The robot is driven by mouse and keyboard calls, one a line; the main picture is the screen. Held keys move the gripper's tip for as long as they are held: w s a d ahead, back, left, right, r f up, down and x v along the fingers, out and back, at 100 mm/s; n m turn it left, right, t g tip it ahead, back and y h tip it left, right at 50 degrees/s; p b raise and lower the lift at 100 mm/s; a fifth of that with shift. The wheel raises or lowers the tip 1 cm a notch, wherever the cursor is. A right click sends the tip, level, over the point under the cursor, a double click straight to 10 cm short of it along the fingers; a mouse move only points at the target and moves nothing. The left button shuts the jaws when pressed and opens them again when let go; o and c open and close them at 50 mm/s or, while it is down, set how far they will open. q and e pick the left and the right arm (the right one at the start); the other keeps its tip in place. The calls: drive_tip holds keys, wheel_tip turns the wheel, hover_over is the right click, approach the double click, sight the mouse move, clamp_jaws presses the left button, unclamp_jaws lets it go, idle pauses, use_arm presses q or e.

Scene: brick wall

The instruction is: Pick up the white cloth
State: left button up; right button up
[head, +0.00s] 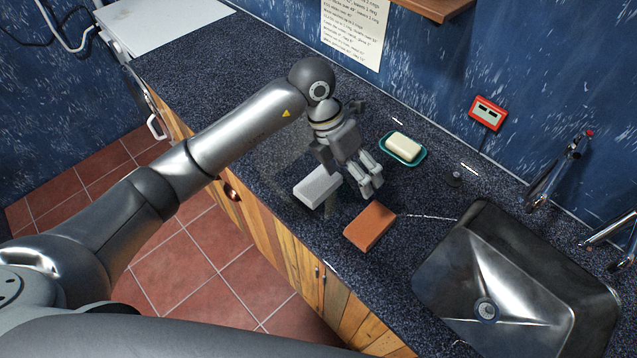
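A white-grey folded cloth (317,187) lies on the dark speckled counter (240,75) near its front edge, in the head view. My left gripper (371,188) points down over the counter, just right of the cloth. The fingers appear apart from the cloth, and nothing shows between them. How far they are spread is unclear from this angle. My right gripper is not in view.
An orange sponge-like block (370,226) lies just below the gripper. A cream soap bar (403,146) sits in a teal dish (419,158) behind it. A metal sink (450,290) with taps (562,165) is at the right. The counter's left stretch is clear.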

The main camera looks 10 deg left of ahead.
use_arm(q)
drive_tip(key=w+a+y, duration=0.3)
drive_tip(key=a+y, duration=0.1)
drive_tip(key=a, duration=0.4)
drive_tip(key=p, duration=0.2)
hover_over(316, 183)
drive_tip(key=shift+n, duration=0.4)
drive_tip(key=f, duration=0.5)
drive_tip(key=shift+s+a, duration=0.1)
drive_tip(key=shift+s, duration=0.1)
drive_tip(key=shift+f, duration=0.25)
wheel_tip(316, 183, down, 4)
drive_tip(key=shift+r+p, duration=0.25)
drive_tip(key=shift+p, duration=0.7)
drive_tip(key=shift+w+f, duration=0.15)
drive_tip(key=shift+f, duration=0.45)
drive_tip(key=c, duration=1)
drive_tip(key=shift+r, duration=0.2)
